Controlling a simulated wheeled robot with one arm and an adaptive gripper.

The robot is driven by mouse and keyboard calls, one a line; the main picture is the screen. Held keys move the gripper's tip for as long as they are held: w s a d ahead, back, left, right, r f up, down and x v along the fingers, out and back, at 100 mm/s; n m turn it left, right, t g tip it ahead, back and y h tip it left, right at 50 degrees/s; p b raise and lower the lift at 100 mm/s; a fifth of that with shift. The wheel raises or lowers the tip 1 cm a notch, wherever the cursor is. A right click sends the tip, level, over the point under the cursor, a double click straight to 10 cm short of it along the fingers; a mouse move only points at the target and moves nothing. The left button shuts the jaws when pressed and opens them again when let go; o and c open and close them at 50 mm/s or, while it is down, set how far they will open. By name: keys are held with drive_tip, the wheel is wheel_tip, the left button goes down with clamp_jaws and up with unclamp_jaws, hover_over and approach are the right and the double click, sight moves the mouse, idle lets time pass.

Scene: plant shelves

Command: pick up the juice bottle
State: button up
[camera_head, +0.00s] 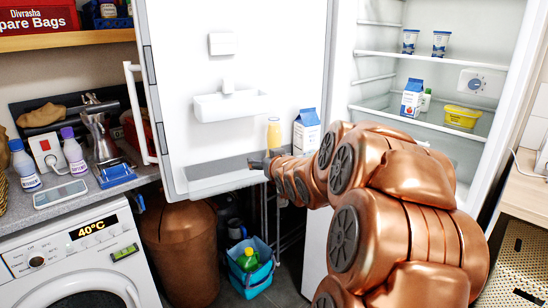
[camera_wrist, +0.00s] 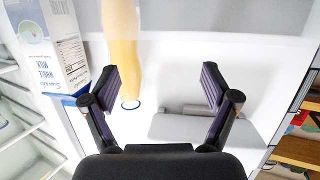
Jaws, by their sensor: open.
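The juice bottle is a slim bottle with yellow-orange contents (camera_head: 273,133), standing in the lower shelf of the open fridge door. It also shows in the wrist view (camera_wrist: 124,55), with a pale upper end and a blue ring at the other end. My gripper (camera_wrist: 160,86) is open and empty, its two dark fingers spread. In the wrist view the bottle lies just right of the left fingertip, within the gap's width, and I see no contact. In the head view my gripper (camera_head: 261,162) is small and mostly hidden by my copper arm, close below the bottle.
A blue and white milk carton (camera_head: 307,131) stands right of the bottle, and in the wrist view (camera_wrist: 56,45) it is close to the left finger. The fridge door (camera_head: 186,60) stands open. A white door tray (camera_head: 230,105) hangs above left.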

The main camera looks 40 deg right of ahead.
sight(277, 141)
drive_tip(key=d, duration=0.1)
drive_tip(key=d+r+t+h, duration=0.1)
drive_tip(key=d, duration=0.1)
drive_tip(key=s+d+r+t+b, duration=0.1)
drive_tip(key=d, duration=0.1)
drive_tip(key=shift+d, duration=0.1)
drive_tip(key=shift+d+r+t, duration=0.25)
drive_tip(key=shift+d+t, duration=0.05)
drive_tip(key=shift+d, duration=0.05)
drive_tip(key=shift+p+x, duration=0.3)
drive_tip(key=shift+x, duration=3.45)
drive_tip(key=shift+a+f, duration=0.1)
drive_tip(key=shift+f, duration=0.05)
drive_tip(key=c, duration=1.6)
